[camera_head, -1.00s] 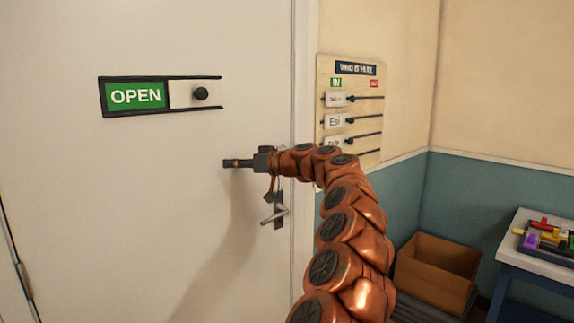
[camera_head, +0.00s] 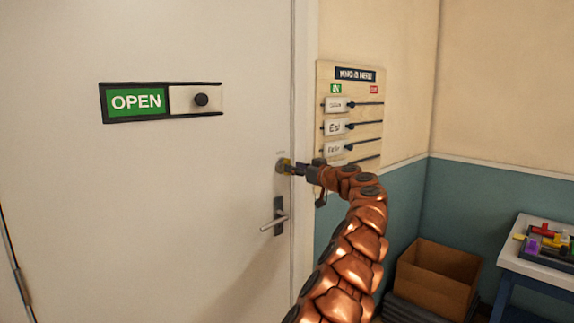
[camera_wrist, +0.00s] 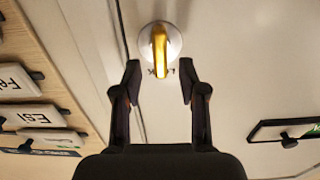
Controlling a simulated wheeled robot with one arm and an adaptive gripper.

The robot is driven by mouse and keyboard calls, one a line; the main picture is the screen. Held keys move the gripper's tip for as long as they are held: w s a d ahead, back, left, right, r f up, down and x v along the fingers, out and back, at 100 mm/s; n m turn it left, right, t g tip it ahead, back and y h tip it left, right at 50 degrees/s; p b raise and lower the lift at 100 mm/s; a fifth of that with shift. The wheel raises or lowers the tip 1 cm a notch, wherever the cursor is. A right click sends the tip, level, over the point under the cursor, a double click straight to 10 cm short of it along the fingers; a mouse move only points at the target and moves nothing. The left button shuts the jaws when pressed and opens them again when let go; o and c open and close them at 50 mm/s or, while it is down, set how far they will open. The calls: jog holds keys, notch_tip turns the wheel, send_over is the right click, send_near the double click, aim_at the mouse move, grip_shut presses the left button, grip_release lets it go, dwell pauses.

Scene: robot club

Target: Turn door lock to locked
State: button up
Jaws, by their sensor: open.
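The door lock (camera_head: 282,166) is a round silver plate with a gold thumb-turn on the white door, above the door handle (camera_head: 275,217). In the wrist view the gold thumb-turn (camera_wrist: 160,48) lies lengthwise up and down the picture. My gripper (camera_head: 290,168) is at the lock in the head view and partly covers it. In the wrist view my gripper (camera_wrist: 160,75) is open, with one finger on each side of the thumb-turn's lower end. Both fingers look apart from it. I cannot tell how deep the thumb-turn sits between them.
A sliding sign reading OPEN (camera_head: 136,102) with a black knob (camera_head: 201,99) is on the door. A name board (camera_head: 350,75) with sliders hangs on the wall right of the frame, close to my arm. A cardboard box (camera_head: 437,276) and a table (camera_head: 545,262) stand at lower right.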

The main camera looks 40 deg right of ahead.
aim_at(287, 175)
jog(key=shift+w+p, duration=0.7)
jog(key=shift+w, duration=1.45)
grip_shut()
